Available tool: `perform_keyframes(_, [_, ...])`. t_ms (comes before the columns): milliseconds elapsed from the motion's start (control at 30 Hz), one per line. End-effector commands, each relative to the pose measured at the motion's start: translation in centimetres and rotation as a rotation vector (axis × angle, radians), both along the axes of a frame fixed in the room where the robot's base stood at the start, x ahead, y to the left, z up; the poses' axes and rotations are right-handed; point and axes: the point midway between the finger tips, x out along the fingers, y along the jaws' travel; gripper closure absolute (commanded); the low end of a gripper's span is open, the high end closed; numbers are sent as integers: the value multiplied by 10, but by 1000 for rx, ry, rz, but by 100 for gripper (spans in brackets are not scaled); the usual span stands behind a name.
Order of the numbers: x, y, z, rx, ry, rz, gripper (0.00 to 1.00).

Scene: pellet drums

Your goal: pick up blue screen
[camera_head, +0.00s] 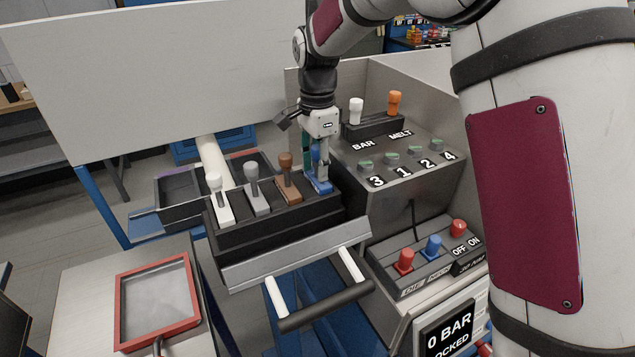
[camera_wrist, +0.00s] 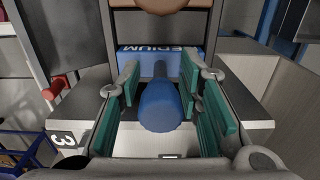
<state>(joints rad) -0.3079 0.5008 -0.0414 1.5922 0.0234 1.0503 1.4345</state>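The blue screen (camera_head: 320,186) stands in the last slot at the right end of a dark rack, its blue handle upright. In the wrist view its rounded blue handle (camera_wrist: 160,108) points at the camera, above a blue plate with a label reading "EDIUM", its start hidden. My gripper (camera_head: 316,158) points down over the blue screen. In the wrist view its green-padded fingers (camera_wrist: 160,85) are spread on either side of the handle, with a gap showing on both sides. In the head view the fingers partly hide the handle.
The rack (camera_head: 270,228) also holds white (camera_head: 215,185), grey (camera_head: 253,175) and brown (camera_head: 287,163) handled pieces, the brown one close beside the blue. A red-framed screen (camera_head: 122,310) lies on the table at left. A grey control panel (camera_head: 415,185) stands close on the right.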

Motion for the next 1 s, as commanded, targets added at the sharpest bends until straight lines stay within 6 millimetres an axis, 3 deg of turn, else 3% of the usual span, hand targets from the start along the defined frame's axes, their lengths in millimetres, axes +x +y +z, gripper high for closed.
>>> perform_keyframes(267, [0,0,-3,0,-1,0,70])
perform_keyframes(400, [0,0,-2,0,-1,0,100])
perform_keyframes(767, [1,0,0,0,-3,0,100])
perform_keyframes(1000, [2,0,29,2,-7,0,100])
